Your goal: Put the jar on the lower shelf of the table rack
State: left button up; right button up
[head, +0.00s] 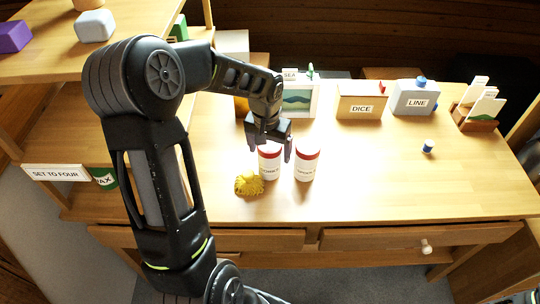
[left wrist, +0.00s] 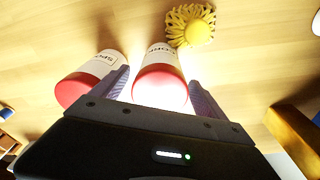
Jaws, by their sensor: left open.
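Two white jars with red lids stand side by side on the table: the left jar (head: 269,165) and the right jar (head: 306,165). Their small labels are hard to read. My left gripper (head: 269,148) is open above the left jar, pointing down. In the left wrist view that jar (left wrist: 160,80) lies between the two fingers, and the other jar (left wrist: 88,80) is just outside the left finger. A wooden rack stands at the left, with an upper shelf (head: 50,65) and a lower shelf (head: 70,130). My arm hides part of the rack.
A yellow tufted thing (head: 248,184) lies beside the left jar. Behind stand a box marked DICE (head: 361,103), a box marked LINE (head: 414,98) and a card holder (head: 474,118). A purple block (head: 14,36) sits on the upper shelf. The table's right front is clear.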

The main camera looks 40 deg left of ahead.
pick_arm(q)
jog(key=r, duration=0.5)
jog(key=s+r, duration=0.1)
jog(key=r, duration=0.2)
jog(key=shift+d+r, duration=0.15)
